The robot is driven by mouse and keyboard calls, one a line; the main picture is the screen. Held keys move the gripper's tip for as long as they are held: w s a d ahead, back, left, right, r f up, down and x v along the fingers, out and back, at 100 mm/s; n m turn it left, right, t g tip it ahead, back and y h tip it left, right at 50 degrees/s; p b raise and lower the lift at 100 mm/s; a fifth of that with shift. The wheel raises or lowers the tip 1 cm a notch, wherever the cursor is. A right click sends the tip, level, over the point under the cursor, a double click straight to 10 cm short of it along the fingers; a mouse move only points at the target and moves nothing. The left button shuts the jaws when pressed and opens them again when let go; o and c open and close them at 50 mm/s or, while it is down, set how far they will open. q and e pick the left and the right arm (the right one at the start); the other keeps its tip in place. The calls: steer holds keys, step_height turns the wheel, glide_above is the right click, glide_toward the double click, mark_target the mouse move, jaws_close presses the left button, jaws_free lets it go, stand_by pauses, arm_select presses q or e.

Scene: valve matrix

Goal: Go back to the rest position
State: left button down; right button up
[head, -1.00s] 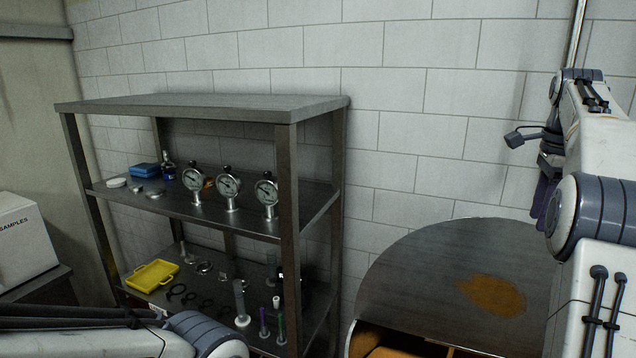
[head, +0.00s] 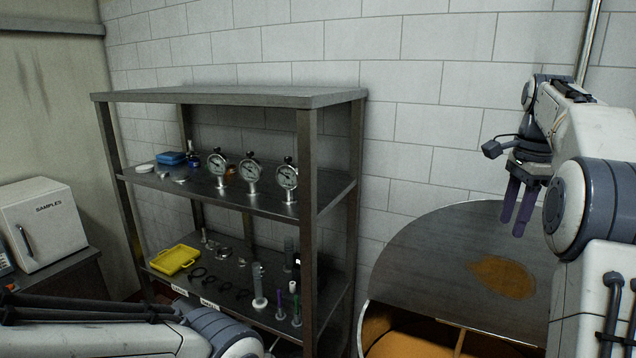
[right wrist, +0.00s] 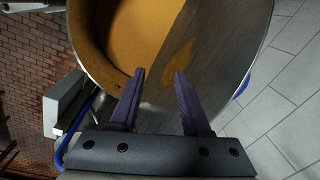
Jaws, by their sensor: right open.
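A metal shelf (head: 230,97) by the wall holds several gauges (head: 250,172), a yellow tray (head: 175,260) and small parts. A white SAMPLES box (head: 45,228) is far left.

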steer(key=s+a+f+n+b, duration=0.25)
steer(key=a+f+n, duration=0.2)
steer(key=a, duration=0.45)
steer(key=s+a+f+n+y+b, duration=0.1)
steer(key=a+f+n+b, duration=0.25)
steer(key=a+f, duration=0.4)
steer(key=s+a+f+n+b, duration=0.15)
steer(key=a+f+n, duration=0.3)
steer(key=a, duration=0.55)
steer(key=s+a+f+n+b, duration=0.4)
steer(key=s+f+n, duration=0.3)
steer(key=s+f, duration=0.2)
steer(key=s+a+f+n+b, duration=0.4)
steer(key=s+a+f+n, duration=0.2)
steer(key=s+f, duration=0.4)
steer(key=s+n, duration=0.1)
steer(key=s, duration=0.3)
steer(key=shift+f+g+b, duration=0.15)
steer(key=shift+g+b, duration=0.15)
steer(key=shift+g, duration=0.1)
steer(key=shift+s+d, duration=0.1)
